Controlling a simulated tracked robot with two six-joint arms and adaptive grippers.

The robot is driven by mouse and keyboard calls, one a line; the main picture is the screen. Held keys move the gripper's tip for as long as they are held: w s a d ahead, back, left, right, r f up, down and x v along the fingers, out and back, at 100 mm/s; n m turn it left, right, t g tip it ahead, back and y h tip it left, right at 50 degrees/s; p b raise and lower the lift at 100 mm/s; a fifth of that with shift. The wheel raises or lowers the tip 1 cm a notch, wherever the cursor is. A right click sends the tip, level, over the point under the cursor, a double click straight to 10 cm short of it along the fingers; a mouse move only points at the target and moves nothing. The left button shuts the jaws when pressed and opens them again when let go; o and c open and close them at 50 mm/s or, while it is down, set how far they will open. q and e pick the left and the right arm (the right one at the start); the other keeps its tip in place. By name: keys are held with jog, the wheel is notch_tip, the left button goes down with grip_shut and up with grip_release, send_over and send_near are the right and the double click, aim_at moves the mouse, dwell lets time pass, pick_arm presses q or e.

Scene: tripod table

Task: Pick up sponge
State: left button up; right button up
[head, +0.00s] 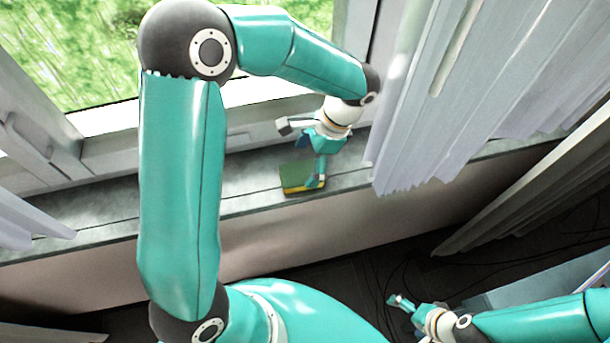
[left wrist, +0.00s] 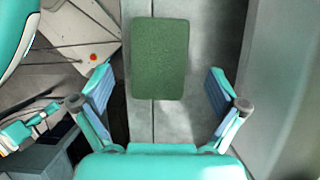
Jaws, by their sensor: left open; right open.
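A green sponge (head: 294,174) with a yellow lower side lies flat on the grey windowsill (head: 245,184). In the left wrist view the sponge (left wrist: 160,58) is a green rounded rectangle, lying ahead between my left gripper's fingers. My left gripper (head: 301,154) is open and empty above the sill. In the head view one finger overlaps the sponge's right end; I cannot tell if they touch. In the left wrist view both fingers of the left gripper (left wrist: 160,80) are spread, with gaps on either side of the sponge. My right gripper (head: 400,302) is open, low and far from the sponge.
A pale curtain (head: 455,90) hangs close to the right of my left gripper. Another curtain (head: 28,215) hangs at the left. The window (head: 70,50) is behind the sill. Dark cables (head: 375,270) lie on the floor. The sill left of the sponge is clear.

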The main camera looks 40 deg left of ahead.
aim_at(302, 172)
pick_arm(q)
jog(key=x, duration=0.3)
jog(key=shift+s+f, duration=0.15)
jog(key=shift+f, duration=0.2)
jog(key=shift+f, duration=0.25)
dwell(0.4)
jog(key=c, duration=0.8)
